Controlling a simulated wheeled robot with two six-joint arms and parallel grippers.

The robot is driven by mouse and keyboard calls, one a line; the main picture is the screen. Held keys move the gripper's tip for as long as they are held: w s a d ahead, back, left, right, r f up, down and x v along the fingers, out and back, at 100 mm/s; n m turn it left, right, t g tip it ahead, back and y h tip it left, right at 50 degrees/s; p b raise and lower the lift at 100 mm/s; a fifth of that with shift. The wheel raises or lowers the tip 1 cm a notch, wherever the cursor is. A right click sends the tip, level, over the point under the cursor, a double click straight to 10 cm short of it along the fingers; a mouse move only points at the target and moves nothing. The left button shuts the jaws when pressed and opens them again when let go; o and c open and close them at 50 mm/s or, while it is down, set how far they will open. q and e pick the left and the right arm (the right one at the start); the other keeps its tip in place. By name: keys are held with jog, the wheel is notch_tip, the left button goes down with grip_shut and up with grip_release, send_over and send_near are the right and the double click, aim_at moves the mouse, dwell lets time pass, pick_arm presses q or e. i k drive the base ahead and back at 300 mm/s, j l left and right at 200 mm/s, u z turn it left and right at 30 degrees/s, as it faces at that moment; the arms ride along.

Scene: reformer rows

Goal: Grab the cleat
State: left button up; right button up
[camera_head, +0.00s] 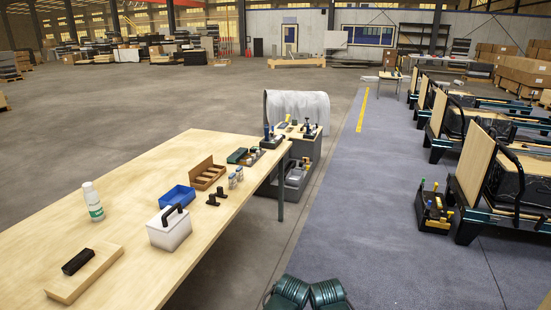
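Two small black T-shaped pieces stand on the light wood table (128,200), near its right edge; they look like cleats. The nearer cleat (212,200) is slightly left of the farther cleat (221,192). They are upright, close together and too small to show detail. Two dark green ribbed parts at the bottom edge appear to be parts of my arms. No gripper fingers show, and nothing of mine is near the cleats.
Around the cleats are a blue tray (176,197), a brown divided box (207,174), small jars (235,178) and a white box with a black handle (169,229). Reformers (490,180) line the right.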

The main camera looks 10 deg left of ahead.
aim_at(212, 201)
jog(key=i+u, duration=0.1)
jog(key=i, duration=0.45)
jog(key=i+l+u, duration=0.15)
jog(key=i, duration=0.35)
jog(key=i+l+u, duration=0.1)
jog(key=i, duration=0.45)
jog(key=i+l+u, duration=0.2)
jog(key=i+u, duration=0.2)
jog(key=i+l+u, duration=0.75)
